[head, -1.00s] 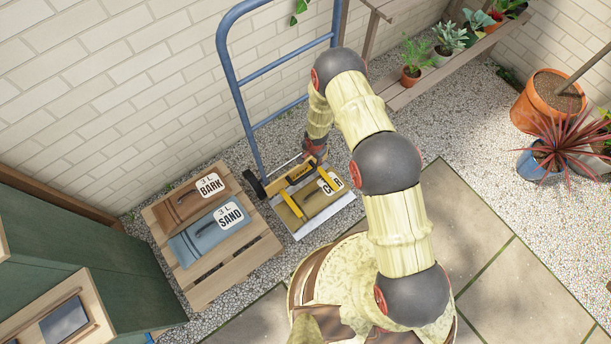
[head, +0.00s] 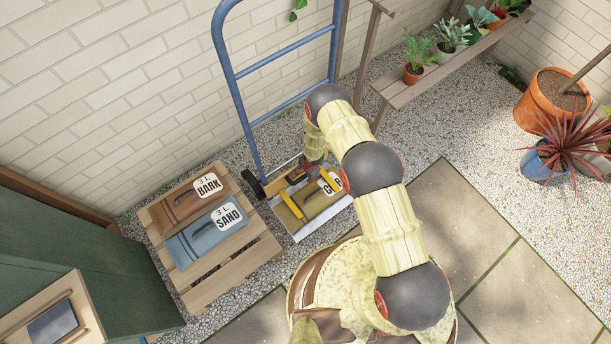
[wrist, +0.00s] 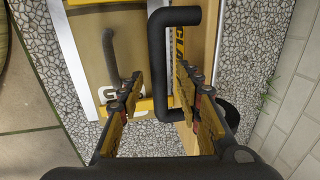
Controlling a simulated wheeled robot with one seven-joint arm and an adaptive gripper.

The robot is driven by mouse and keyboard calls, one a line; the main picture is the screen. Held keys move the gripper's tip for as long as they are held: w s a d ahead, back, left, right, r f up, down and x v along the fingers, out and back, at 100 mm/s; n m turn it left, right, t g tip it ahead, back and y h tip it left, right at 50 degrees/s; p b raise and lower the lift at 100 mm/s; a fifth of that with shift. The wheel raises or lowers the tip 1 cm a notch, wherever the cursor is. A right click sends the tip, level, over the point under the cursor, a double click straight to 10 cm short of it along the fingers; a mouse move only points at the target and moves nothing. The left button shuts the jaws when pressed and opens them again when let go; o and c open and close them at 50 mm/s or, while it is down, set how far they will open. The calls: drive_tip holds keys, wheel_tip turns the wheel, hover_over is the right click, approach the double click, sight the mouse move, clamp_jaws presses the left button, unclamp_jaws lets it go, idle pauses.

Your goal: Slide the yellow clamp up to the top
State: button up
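The yellow clamp (head: 277,187) is low on the blue hand truck (head: 247,110), at the wall side of its load plate. My gripper (wrist: 158,76) is open. Its fingers are on either side of the handle's long bar, with gaps visible on both sides. In the head view my gripper (head: 303,174) is over the clamp and hides part of it. Contact with the handle cannot be made out.
A bag (head: 318,202) with a partly hidden label lies on the truck's plate between yellow bars. A pallet (head: 240,262) with bark (head: 188,197) and sand (head: 206,243) bags stands left. A bench (head: 410,92) with potted plants is behind right. Gravel lies around.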

drive_tip(key=shift+c, duration=1.3)
clamp_jaws()
